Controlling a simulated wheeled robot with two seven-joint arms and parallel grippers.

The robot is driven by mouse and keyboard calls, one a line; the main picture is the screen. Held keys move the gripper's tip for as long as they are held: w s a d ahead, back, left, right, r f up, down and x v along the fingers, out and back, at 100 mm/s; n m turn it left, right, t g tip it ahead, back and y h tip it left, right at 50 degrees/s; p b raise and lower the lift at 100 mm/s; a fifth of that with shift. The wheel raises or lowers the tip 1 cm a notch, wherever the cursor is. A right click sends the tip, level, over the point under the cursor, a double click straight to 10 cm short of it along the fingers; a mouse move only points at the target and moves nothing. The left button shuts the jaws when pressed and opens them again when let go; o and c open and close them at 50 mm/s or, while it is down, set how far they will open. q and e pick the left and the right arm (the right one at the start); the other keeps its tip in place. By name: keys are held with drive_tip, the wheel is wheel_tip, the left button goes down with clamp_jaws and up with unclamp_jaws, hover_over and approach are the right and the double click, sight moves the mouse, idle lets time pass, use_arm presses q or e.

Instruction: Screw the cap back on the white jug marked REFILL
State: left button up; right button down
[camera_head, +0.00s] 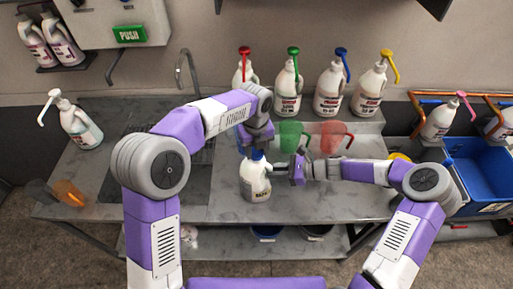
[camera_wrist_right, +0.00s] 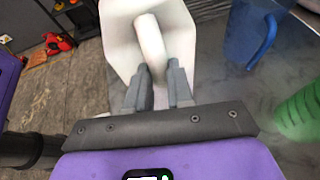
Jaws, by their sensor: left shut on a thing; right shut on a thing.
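The white jug (camera_head: 256,186) stands upright on the grey bench near its front; its label is only partly readable. A blue cap (camera_head: 257,155) is at the top of its neck. My left gripper (camera_head: 257,149) points down from above and is shut on the cap; I cannot tell how far the cap is screwed on. My right gripper (camera_head: 277,167) comes from the right and is shut on the jug's handle. In the right wrist view its fingers (camera_wrist_right: 161,82) close on the white handle (camera_wrist_right: 151,40) of the jug (camera_wrist_right: 118,30).
A green measuring jug (camera_head: 291,134) and a red one (camera_head: 329,138) stand behind the jug. Several white pump bottles (camera_head: 288,92) line the back shelf. A blue tub (camera_head: 478,172) is at right; an orange cup (camera_head: 69,192) is at far left. The bench front is clear.

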use_arm(q)
drive_tip(key=shift+f, duration=0.35)
drive_tip(key=m, duration=0.7)
drive_tip(key=shift+a, duration=0.1)
drive_tip(key=shift+f+m, duration=0.1)
drive_tip(key=shift+m, duration=0.9)
drive_tip(key=shift+s+f+m+g, duration=0.15)
drive_tip(key=shift+m, duration=0.45)
drive_tip(key=shift+s+f+m+g, duration=0.1)
drive_tip(key=shift+f+m+g, duration=0.05)
drive_tip(key=shift+m, duration=1.05)
drive_tip(key=shift+w+r+m, duration=0.15)
drive_tip(key=shift+r+m, duration=0.1)
drive_tip(key=shift+m, duration=0.05)
drive_tip(key=shift+r, duration=0.1)
